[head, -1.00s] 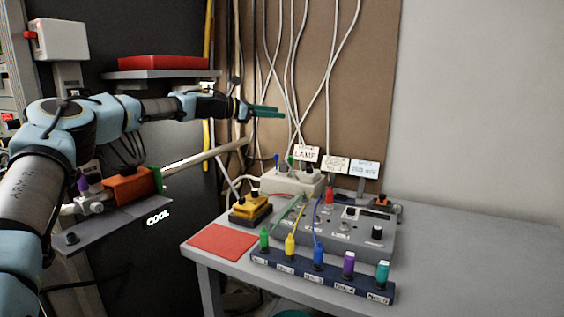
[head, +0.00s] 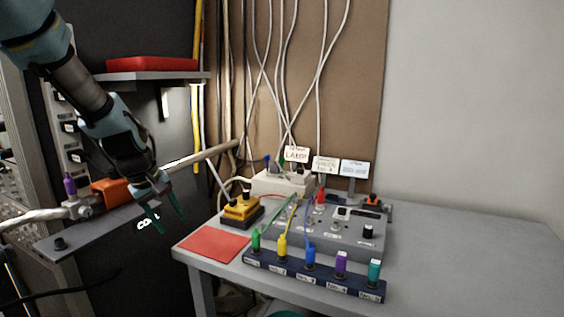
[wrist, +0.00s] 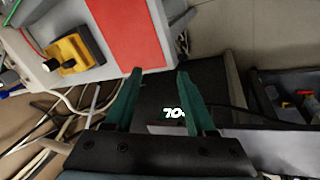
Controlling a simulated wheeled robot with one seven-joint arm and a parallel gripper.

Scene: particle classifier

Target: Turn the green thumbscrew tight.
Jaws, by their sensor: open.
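My gripper (head: 168,224) is open and empty, its two teal fingers pointing down in front of the dark panel and the grey bracket plate (head: 75,243). In the wrist view the fingers (wrist: 160,73) are spread apart with nothing between their tips. An orange block (head: 110,190) sits at the pale pipe, just left of my gripper in the picture. A green piece showed at its right end earlier; now my gripper covers that spot, and I cannot clearly make out the green thumbscrew in either current view.
A table to the right carries a red mat (head: 212,244), a yellow switch box (head: 241,210), a grey control panel (head: 345,228) and a rack of coloured plugs (head: 300,277). The pale pipe (head: 205,152) runs behind my gripper. A shelf (head: 160,77) holds a red case above.

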